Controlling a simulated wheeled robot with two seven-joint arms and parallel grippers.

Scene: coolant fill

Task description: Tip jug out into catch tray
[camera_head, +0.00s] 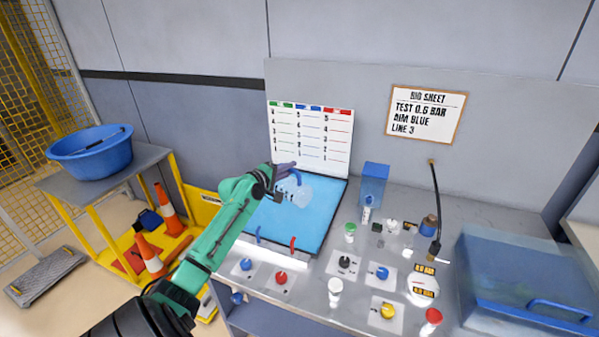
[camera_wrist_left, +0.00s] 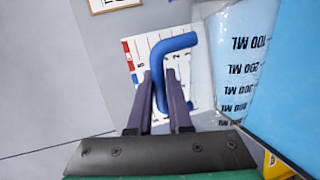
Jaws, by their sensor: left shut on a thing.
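My left gripper (camera_head: 284,170) is shut on the blue handle (camera_wrist_left: 180,42) of a clear measuring jug. The jug (camera_head: 303,187) is held over the blue catch tray (camera_head: 324,207) and is tipped well over, roughly on its side. Its dark ML marks run in a row across it in the head view. The jug (camera_wrist_left: 236,58) also shows in the wrist view, its marks reading upside down. I cannot tell whether liquid is inside. Part of the tray is hidden behind my left arm. My right gripper is not in view.
A chart (camera_head: 312,140) stands behind the tray. Right of it are a blue box (camera_head: 373,185), several knobs, small bottles and a gauge (camera_head: 423,286). A large blue-lidded case (camera_head: 525,280) fills the right. A blue basin (camera_head: 90,155) sits on a cart at left.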

